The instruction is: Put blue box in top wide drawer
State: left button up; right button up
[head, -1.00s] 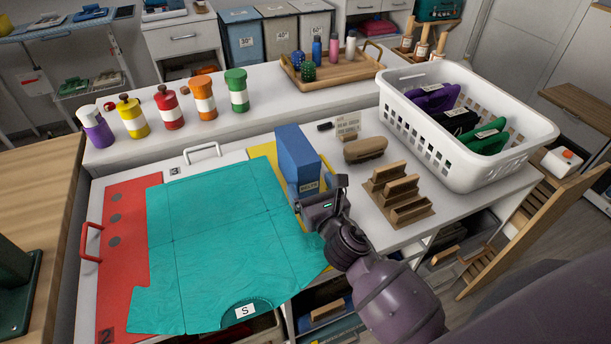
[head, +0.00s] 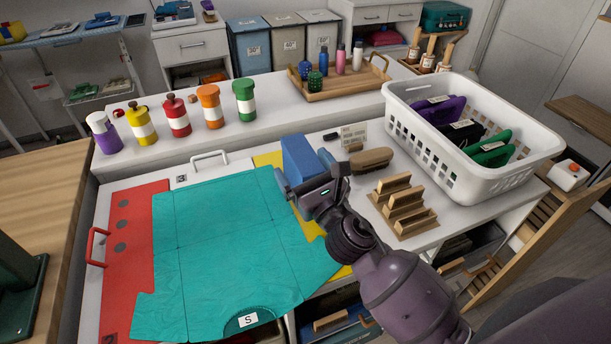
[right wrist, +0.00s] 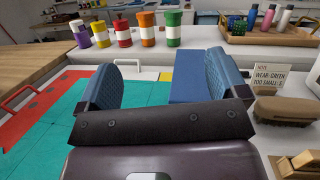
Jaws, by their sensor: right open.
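The blue box (head: 298,156) stands on the yellow patch of the white worktop, just beyond my right gripper (head: 306,186) in the head view. In the right wrist view the blue box (right wrist: 196,78) shows between the two blue-padded fingers, close to the right-hand finger. My right gripper (right wrist: 165,82) is open, and its fingers are spread wide. Whether a finger touches the box I cannot tell. The box's lower part is partly hidden by the gripper. My left gripper is not in view. White drawer fronts (head: 190,48) show at the back; I cannot tell which is the top wide drawer.
A teal cloth (head: 225,240) covers the worktop's left part. A brown brush (head: 372,160), a wooden rack (head: 403,207) and a white basket (head: 475,172) stand to the right. Several coloured jars (head: 178,118) line the raised ledge behind, with a wooden tray (head: 345,88).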

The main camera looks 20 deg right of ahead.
jog(key=w+a+r+m+g+y+p, duration=0.1)
jog(key=w+a+r+y, duration=0.25)
jog(key=r, duration=0.35)
jog(key=w+a+r+g+y, duration=0.1)
jog(key=w+a+r+y, duration=0.15)
jog(key=w+r, duration=0.4)
jog(key=m+g+h+p, duration=0.1)
jog(key=m+g+h, duration=1)
jog(key=m, duration=2.3)
send_near(303, 153)
jog(key=w+g+y, duration=0.1)
jog(key=w+d+g+y, duration=0.1)
jog(key=w, duration=0.1)
jog(key=shift+w+r, duration=0.1)
jog(key=shift+r, duration=0.05)
jog(key=shift+s+d+m+g, duration=0.15)
jog(key=shift+s+m+g, duration=0.2)
jog(key=shift+m, duration=0.55)
jog(key=shift+d+m, duration=0.15)
jog(key=shift+m, duration=0.85)
jog(key=b+x, duration=0.1)
jog(key=x, duration=1)
jog(key=shift+b, duration=0.3)
